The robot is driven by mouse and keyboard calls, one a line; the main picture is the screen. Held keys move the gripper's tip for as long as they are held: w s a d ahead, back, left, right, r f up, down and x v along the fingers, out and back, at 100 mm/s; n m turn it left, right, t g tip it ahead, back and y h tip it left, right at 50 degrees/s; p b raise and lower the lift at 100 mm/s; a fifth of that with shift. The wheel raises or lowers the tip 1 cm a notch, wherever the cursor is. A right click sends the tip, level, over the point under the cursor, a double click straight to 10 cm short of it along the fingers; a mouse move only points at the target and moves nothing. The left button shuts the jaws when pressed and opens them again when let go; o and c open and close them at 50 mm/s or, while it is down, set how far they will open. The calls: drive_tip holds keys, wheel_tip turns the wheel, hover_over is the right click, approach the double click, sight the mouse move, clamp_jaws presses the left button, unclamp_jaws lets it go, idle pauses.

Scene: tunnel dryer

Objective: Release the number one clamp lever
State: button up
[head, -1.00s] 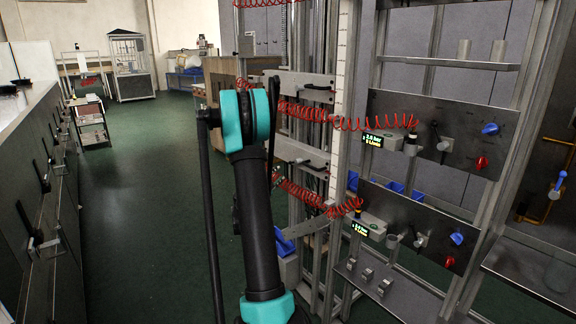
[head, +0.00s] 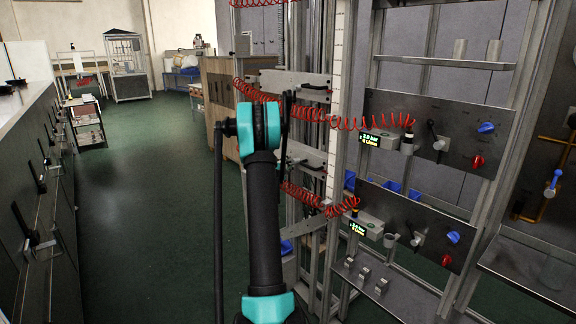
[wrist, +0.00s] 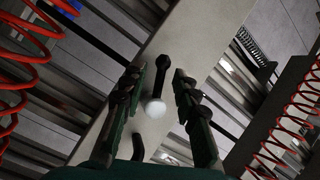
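A lever with a dark stem and a white round knob (wrist: 154,108) stands on a pale plate (wrist: 160,62) in the wrist view. No number shows on it, so I cannot tell if it is the number one clamp lever. My gripper (wrist: 162,90) is open, with one dark finger on each side of the lever. The knob shows between the fingers, and I see no clear contact.
Red coiled hoses (head: 345,122) hang across the frame and on both sides of the wrist view. Panels with displays (head: 380,140) and blue and red knobs (head: 486,128) stand to the right. A cabinet row (head: 45,200) stands left. The green floor (head: 140,200) between is clear.

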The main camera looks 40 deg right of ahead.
drive_tip(key=shift+c, duration=0.5)
clamp_jaws()
drive_tip(key=shift+w+a+r+m+h, duration=0.1)
drive_tip(key=shift+r+m+h, duration=0.2)
drive_tip(key=shift+m, duration=0.55)
drive_tip(key=shift+w+d+r+m+h, duration=0.1)
drive_tip(key=shift+m+h, duration=0.35)
drive_tip(key=shift+m, duration=0.35)
drive_tip(key=shift+w+a+r+m+h, duration=0.1)
drive_tip(key=shift+r+m+h, duration=0.2)
drive_tip(key=shift+m, duration=0.55)
drive_tip(key=shift+f, duration=0.1)
drive_tip(key=shift+o, duration=0.5)
unclamp_jaws()
